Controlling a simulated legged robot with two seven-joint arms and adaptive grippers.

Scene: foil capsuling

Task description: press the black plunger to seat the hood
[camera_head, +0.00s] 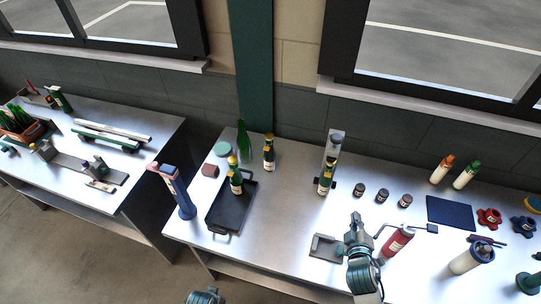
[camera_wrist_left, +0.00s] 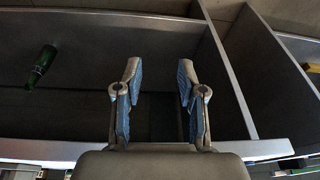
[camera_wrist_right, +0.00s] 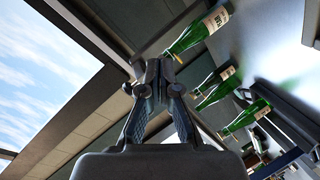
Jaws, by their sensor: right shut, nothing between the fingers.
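A grey upright stand (camera_head: 335,142) stands at the back middle of the right-hand table. A dark green bottle (camera_head: 326,180) with a gold neck and pale label stands upright at its front, and small black parts show beside it. I cannot clearly make out the black plunger or the hood's seating. My right gripper (camera_head: 356,220) is in front of the stand, apart from it, shut and empty; its closed fingers also show in the right wrist view (camera_wrist_right: 152,70). My left gripper (camera_wrist_left: 158,75) is open and empty, low, facing a shelf space; only arm parts show in the head view.
A black tray (camera_head: 222,217) with a bottle (camera_head: 236,178) lies left, another bottle (camera_head: 268,152) behind. Several dark jars (camera_head: 382,195) stand right of the stand. A red cylinder (camera_head: 397,241) and grey block fixture (camera_head: 325,248) flank my right arm. Clear tabletop lies between tray and stand.

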